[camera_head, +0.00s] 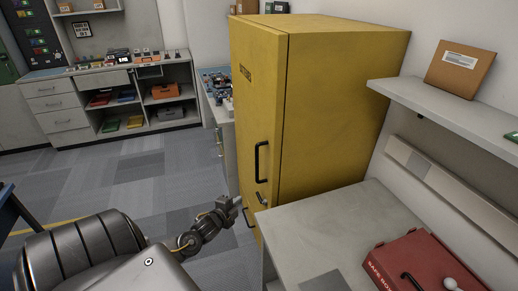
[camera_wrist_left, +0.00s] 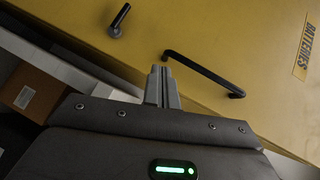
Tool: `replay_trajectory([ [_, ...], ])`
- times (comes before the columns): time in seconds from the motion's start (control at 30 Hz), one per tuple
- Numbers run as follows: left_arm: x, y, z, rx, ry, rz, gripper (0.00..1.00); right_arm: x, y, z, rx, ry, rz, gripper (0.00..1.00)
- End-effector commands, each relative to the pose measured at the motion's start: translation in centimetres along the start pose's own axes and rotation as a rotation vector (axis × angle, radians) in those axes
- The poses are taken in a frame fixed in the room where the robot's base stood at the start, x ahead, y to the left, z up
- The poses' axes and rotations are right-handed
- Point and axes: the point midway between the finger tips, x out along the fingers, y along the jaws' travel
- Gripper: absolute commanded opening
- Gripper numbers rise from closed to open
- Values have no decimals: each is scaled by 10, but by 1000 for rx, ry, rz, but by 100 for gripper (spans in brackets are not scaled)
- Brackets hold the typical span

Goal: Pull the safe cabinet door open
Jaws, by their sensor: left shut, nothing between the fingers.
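The safe cabinet (camera_head: 335,110) is tall and yellow, and its door (camera_head: 256,95) faces left in the head view, looking closed. A black bar handle (camera_head: 258,160) is on the door, with a small black lever (camera_head: 261,199) below it. The wrist view shows a black bar handle (camera_wrist_left: 203,73), a black lever (camera_wrist_left: 119,20) and a "BATTERIES" label (camera_wrist_left: 303,48). My left gripper (camera_head: 241,203) is shut and empty, low in front of the door. In the wrist view its fingertips (camera_wrist_left: 160,70) point at the yellow face beside the bar handle's end, apparently not gripping it.
A grey counter (camera_head: 335,225) with a red case (camera_head: 425,264) stands right of the cabinet. A shelf (camera_head: 450,108) with a cardboard box (camera_head: 460,68) is above it. A workbench (camera_head: 222,112) stands behind the cabinet. The carpeted floor (camera_head: 150,170) to the left is open.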

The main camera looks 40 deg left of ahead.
Motion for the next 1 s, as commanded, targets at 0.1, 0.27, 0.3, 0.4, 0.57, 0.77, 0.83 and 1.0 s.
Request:
replay_trajectory([
  [0.1,-4,-83,-25,104,65,-127,0,-12,0,-2,0,1,0,36],
  [0.27,-12,-139,-46,184,108,-225,0,-16,0,-2,1,2,0,36],
  [0.3,-14,-146,-48,195,113,-238,0,-17,0,-2,1,2,0,36],
  [0.4,-15,-154,-51,206,119,-253,0,-17,0,-3,1,2,-1,36],
  [0.57,-12,-156,-52,207,118,-255,0,-18,-2,-4,2,3,-2,36],
  [0.77,13,-164,-56,204,116,-255,0,-29,-3,-5,3,3,-4,36],
  [0.83,26,-167,-58,204,117,-255,0,-33,-3,-6,3,3,-4,36],
  [1.0,54,-173,-62,204,117,-254,0,-42,-3,-6,3,3,-4,36],
])
